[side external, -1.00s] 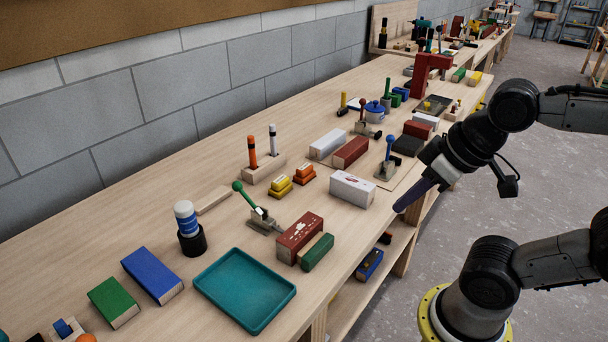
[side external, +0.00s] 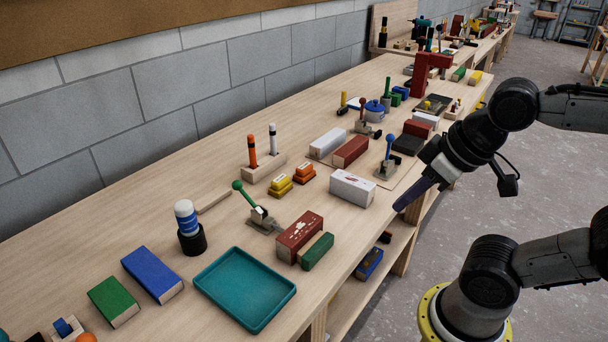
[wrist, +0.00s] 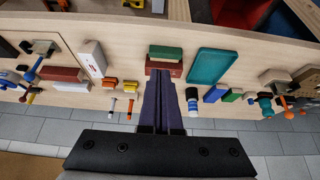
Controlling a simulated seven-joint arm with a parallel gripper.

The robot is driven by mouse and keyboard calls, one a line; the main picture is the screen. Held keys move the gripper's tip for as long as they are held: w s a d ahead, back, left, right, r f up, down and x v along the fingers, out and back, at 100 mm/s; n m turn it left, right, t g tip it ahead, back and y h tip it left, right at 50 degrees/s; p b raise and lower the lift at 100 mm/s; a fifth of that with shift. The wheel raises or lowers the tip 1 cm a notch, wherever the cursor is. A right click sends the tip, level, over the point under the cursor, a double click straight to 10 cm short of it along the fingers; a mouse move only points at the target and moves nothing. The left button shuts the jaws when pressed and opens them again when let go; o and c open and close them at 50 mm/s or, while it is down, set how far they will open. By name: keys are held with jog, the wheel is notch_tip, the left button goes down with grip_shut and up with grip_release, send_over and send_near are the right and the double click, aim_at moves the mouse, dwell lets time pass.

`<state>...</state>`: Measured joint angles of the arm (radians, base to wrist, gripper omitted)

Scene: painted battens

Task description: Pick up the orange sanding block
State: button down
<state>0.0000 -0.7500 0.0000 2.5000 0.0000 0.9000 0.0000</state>
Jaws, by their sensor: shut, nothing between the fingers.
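The orange sanding block (side external: 304,173) lies on the bench beside a similar yellow block (side external: 280,185), in front of the wooden marker holder. In the wrist view the orange block (wrist: 110,82) is small, left of my fingers. My gripper (side external: 399,207) is at the bench's front edge, right of the white box and well apart from the orange block. Its long purple fingers (wrist: 160,75) are shut together and empty in the wrist view.
A white box (side external: 352,188) stands between my gripper and the orange block. A red-brown block (side external: 300,232), a green-handled clamp (side external: 259,213) and a blue-handled clamp (side external: 387,166) are nearby. A teal tray (side external: 244,290) lies at the front left.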

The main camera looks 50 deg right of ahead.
jog(key=c, duration=1.6)
grip_release()
jog(key=shift+c, duration=1.2)
grip_release()
